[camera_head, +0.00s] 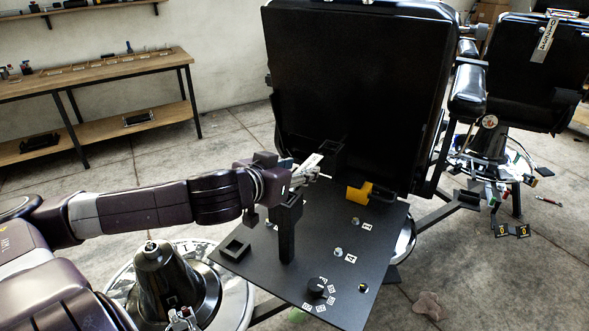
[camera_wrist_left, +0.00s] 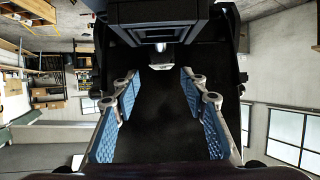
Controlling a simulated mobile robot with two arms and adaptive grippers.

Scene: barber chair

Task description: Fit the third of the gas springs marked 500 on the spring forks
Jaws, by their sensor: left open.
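My left gripper (camera_head: 312,174) is over the back left of a black plate (camera_head: 300,262), in front of a large dark upright panel (camera_head: 355,90). It is open; in the left wrist view its blue-padded fingers (camera_wrist_left: 160,115) stand wide apart with nothing between the pads. Beyond them a dark block with a small silvery stub (camera_wrist_left: 160,46) and a pale piece below it (camera_wrist_left: 161,67) show. A thin light rod (camera_head: 322,177) shows by the fingertips in the head view; I cannot tell what it is. No gas spring marked 500 and no spring fork can be made out. My right gripper is not in view.
A black post (camera_head: 287,235) and an open black box (camera_head: 236,248) stand on the plate. A yellow block (camera_head: 358,193), number tags (camera_head: 350,259) and a dark knob (camera_head: 317,287) are there too. A second chair (camera_head: 525,75) stands right, a wooden bench (camera_head: 95,75) left.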

